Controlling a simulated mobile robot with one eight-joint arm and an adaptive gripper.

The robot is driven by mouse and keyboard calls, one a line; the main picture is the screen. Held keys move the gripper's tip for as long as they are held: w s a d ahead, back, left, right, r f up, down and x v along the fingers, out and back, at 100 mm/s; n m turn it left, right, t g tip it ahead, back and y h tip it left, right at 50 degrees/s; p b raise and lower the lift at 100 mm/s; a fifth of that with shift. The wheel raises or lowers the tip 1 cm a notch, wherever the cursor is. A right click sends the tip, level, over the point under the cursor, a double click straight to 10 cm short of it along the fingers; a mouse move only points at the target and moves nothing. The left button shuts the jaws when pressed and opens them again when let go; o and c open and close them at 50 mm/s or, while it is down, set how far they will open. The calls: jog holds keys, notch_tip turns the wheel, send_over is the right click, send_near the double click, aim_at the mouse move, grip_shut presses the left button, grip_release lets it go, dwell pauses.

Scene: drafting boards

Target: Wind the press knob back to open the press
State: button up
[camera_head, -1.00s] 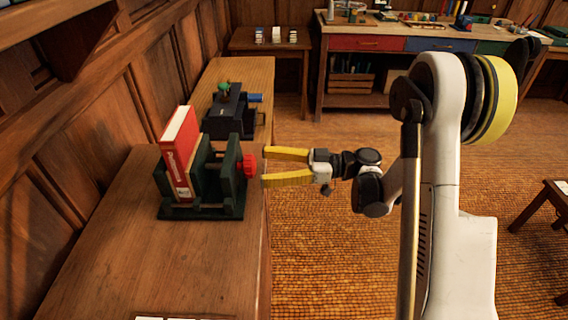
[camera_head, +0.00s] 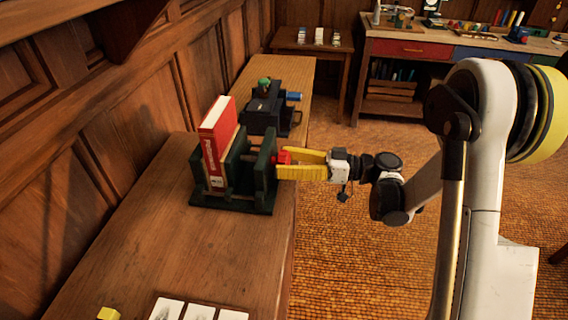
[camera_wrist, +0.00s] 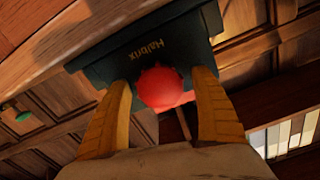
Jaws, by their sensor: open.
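The dark green press (camera_head: 233,201) stands on the wooden bench. A red book (camera_head: 214,150) stands upright in it. The red press knob (camera_head: 284,157) is on the press's right side, partly hidden by my fingers. My gripper (camera_head: 283,162) has yellow fingers and reaches in from the right at the knob. In the wrist view the round red knob (camera_wrist: 163,88) sits between the two open fingers, with gaps at its sides. The press face (camera_wrist: 150,45) behind it bears lettering. I cannot tell whether a finger touches the knob.
A dark device (camera_head: 264,110) with a green knob and a blue handle stands behind the press on the bench (camera_head: 130,245). White cards (camera_head: 198,312) and a yellow block (camera_head: 108,314) lie at the near end. A panelled wall (camera_head: 120,115) runs along the left.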

jog(key=m+b, duration=0.1)
jog(key=m, duration=0.2)
jog(key=shift+f+m, duration=0.15)
jog(key=shift+m, duration=0.25)
jog(key=m, duration=0.3)
jog(key=shift+m, duration=0.4)
jog(key=m, duration=0.3)
jog(key=shift+m, duration=0.3)
jog(key=m, duration=0.3)
jog(key=shift+m, duration=0.4)
jog(key=c, duration=1.2)
jog(key=n, duration=0.7)
jog(key=shift+c, duration=0.2)
jog(key=n, duration=0.3)
jog(key=shift+n, duration=0.3)
jog(key=n, duration=0.3)
jog(key=shift+n, duration=0.4)
jog(key=n, duration=1.5)
jog(key=shift+n, duration=0.3)
